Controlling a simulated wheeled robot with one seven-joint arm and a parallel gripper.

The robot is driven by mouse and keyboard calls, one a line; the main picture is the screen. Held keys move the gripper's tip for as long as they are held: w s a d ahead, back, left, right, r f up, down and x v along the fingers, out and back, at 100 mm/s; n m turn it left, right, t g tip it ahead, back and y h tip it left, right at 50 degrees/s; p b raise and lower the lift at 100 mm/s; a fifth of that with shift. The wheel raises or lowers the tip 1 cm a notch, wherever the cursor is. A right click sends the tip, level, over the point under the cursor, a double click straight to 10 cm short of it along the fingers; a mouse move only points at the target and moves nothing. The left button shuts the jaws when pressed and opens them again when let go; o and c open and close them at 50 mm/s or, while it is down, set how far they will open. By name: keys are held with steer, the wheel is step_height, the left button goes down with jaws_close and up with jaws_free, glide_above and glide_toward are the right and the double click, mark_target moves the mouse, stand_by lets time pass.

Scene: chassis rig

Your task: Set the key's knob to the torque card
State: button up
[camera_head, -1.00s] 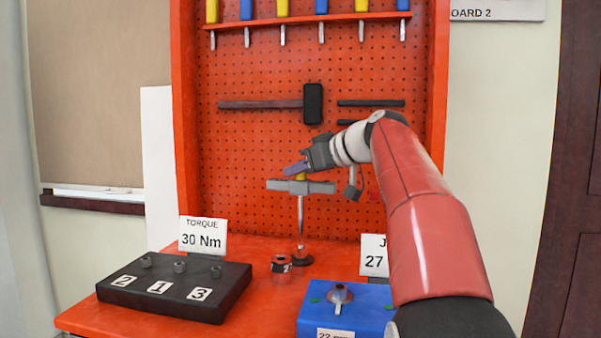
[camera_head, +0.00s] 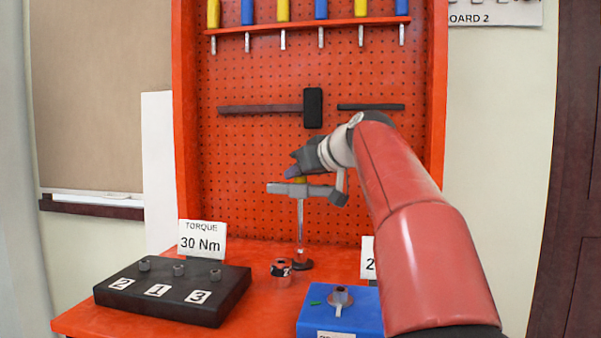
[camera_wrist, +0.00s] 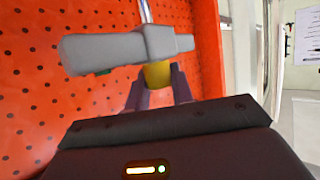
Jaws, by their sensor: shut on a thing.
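The key is a grey T-shaped tool with a crossbar handle (camera_head: 285,188) and a thin upright shaft (camera_head: 300,225), standing before the pegboard. Its yellow knob (camera_wrist: 157,75) sits at the crossbar, between the fingers of my gripper (camera_wrist: 158,92). My gripper (camera_head: 297,173) is shut on the knob. In the wrist view the grey crossbar (camera_wrist: 105,52) lies just beyond the fingers. The torque card (camera_head: 202,240) reads 30 Nm and stands at the back left of the bench. Any scale or setting mark on the knob is not readable.
A black block (camera_head: 170,293) with sockets labelled 2, 1, 3 lies front left. A small ring-shaped part (camera_head: 280,271) stands near the key's foot. A blue block (camera_head: 335,312) with a metal fitting is front right. A hammer (camera_head: 265,109) hangs behind.

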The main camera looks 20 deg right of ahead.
stand_by(0.7)
steer(key=o, duration=1)
steer(key=shift+s, duration=0.1)
steer(key=v, duration=0.7)
steer(key=shift+s+d+r, duration=0.1)
steer(key=shift+s+d, duration=0.05)
steer(key=shift+s, duration=0.15)
